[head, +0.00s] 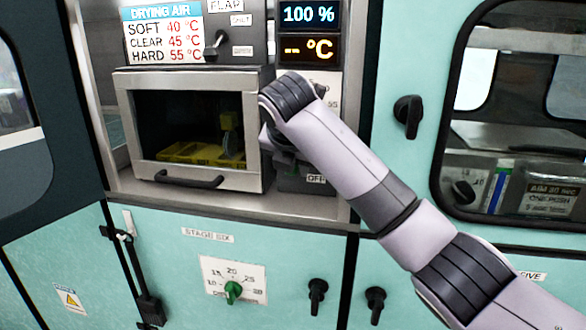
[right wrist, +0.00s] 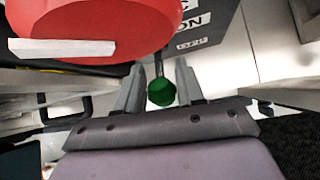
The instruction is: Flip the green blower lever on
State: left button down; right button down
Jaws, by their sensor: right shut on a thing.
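The green blower lever's round knob (right wrist: 161,92) shows in the right wrist view on a dark stem, between my right gripper's two fingers (right wrist: 158,88). The right gripper is shut on it. In the head view my right gripper (head: 283,152) is at the dark control panel (head: 290,184) right of the glass-fronted chamber, mostly hidden behind my own wrist. The lever is hidden there. An "OFF" label (head: 316,179) shows just below the gripper, and an "ON" label (right wrist: 188,24) shows in the wrist view. My left gripper is not in view.
A large red round part (right wrist: 95,15) is close to the fingers in the wrist view. The chamber door (head: 195,178) is left of my wrist. A black knob (head: 408,116) is to the right. A green dial knob (head: 233,291) is lower down.

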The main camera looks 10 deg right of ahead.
jog(key=shift+w+d+r+g+y, duration=0.1)
jog(key=shift+w+r+g+y, duration=0.25)
jog(key=shift+g, duration=0.55)
jog(key=shift+r, duration=0.15)
jog(key=c, duration=0.8)
grip_release()
jog(key=b+v, duration=0.1)
jog(key=v, duration=0.6)
jog(key=shift+w+r, duration=0.1)
jog(key=shift+r, duration=0.05)
